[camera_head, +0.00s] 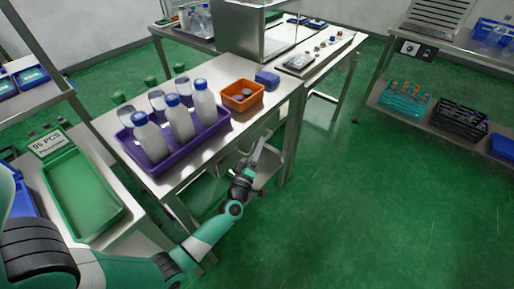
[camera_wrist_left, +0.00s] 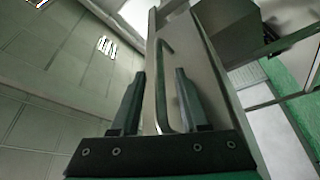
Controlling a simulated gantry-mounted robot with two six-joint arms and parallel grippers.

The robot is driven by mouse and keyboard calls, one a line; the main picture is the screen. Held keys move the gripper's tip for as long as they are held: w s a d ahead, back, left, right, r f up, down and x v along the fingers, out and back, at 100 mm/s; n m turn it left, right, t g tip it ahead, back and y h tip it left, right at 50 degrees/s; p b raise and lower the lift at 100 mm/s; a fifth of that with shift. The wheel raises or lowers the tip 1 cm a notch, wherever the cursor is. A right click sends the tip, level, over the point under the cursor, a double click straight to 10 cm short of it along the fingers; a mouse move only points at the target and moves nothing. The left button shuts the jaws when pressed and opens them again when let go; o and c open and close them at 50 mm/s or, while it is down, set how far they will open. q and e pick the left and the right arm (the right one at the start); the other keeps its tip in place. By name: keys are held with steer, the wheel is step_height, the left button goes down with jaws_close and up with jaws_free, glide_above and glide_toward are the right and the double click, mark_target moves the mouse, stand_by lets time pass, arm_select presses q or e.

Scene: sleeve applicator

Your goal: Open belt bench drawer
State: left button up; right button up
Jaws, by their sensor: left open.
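The belt bench (camera_head: 199,159) is a steel table in the middle of the head view. My left gripper (camera_head: 257,150) is low beside its right side, below the tabletop edge. In the left wrist view, a thin bent metal handle (camera_wrist_left: 161,90) runs along a steel drawer front (camera_wrist_left: 205,62). The handle shows between the two dark fingers of my open left gripper (camera_wrist_left: 160,74), which stand apart on either side of it. I cannot tell whether either finger touches it. In the head view the handle is not clear behind the gripper. My right gripper does not show.
A purple tray (camera_head: 160,167) with several white-blue bottles, an orange bin (camera_head: 241,107) and a blue box (camera_head: 267,79) sit on the bench. A green tray (camera_head: 80,196) is at the left. Shelves with bins stand at the right. The green floor (camera_head: 390,215) at right is clear.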

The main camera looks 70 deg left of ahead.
arm_select(q)
jaws_close()
stand_by(1.4)
